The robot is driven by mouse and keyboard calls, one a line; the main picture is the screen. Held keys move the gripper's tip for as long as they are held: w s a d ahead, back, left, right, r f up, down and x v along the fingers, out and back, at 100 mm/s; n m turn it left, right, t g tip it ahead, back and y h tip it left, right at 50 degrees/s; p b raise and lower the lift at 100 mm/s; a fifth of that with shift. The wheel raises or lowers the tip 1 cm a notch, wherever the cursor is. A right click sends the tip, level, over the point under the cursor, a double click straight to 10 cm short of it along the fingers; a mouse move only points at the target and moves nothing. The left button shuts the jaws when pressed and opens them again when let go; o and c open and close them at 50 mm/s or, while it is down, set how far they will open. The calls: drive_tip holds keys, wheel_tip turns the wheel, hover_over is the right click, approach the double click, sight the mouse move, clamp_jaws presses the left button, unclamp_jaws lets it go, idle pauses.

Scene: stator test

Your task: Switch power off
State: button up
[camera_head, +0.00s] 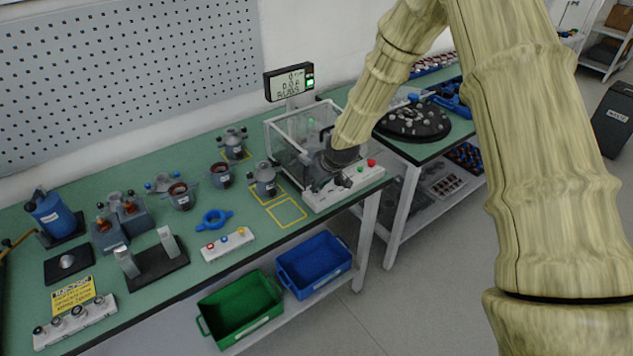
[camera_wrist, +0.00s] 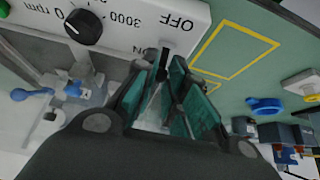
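The white control panel (camera_wrist: 130,15) fills the top left of the wrist view, with upside-down OFF and ON labels and a black knob (camera_wrist: 83,26) marked 0 to 3000 rpm. A small black switch lever (camera_wrist: 164,57) stands by these labels; which label it is set to I cannot tell. My gripper (camera_wrist: 166,66) has its teal-padded fingers a little apart, with the lever at their tips. Contact is unclear. In the head view, my gripper (camera_head: 338,178) is low over the front of the test rig's white base (camera_head: 345,188) and hides part of it.
A clear-walled enclosure (camera_head: 290,138) stands behind the panel, with a display (camera_head: 289,82) showing a green light above it. A grey stator part (camera_head: 264,180) stands left of the rig. Yellow outlined squares (camera_head: 287,213) mark bare bench. Blue (camera_head: 315,264) and green (camera_head: 240,308) bins sit below.

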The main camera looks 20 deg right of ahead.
drive_tip(key=shift+s+d, duration=0.1)
idle(0.4)
drive_tip(key=shift+o, duration=0.3)
drive_tip(key=shift+s+d, duration=0.25)
drive_tip(key=shift+s, duration=0.4)
drive_tip(key=shift+s+d, duration=0.2)
drive_tip(key=shift+s, duration=0.4)
drive_tip(key=o, duration=0.5)
drive_tip(key=shift+c, duration=0.2)
drive_tip(key=shift+r, duration=0.15)
drive_tip(key=shift+p+v, duration=0.85)
drive_tip(key=p+v, duration=0.2)
drive_tip(key=v, duration=0.2)
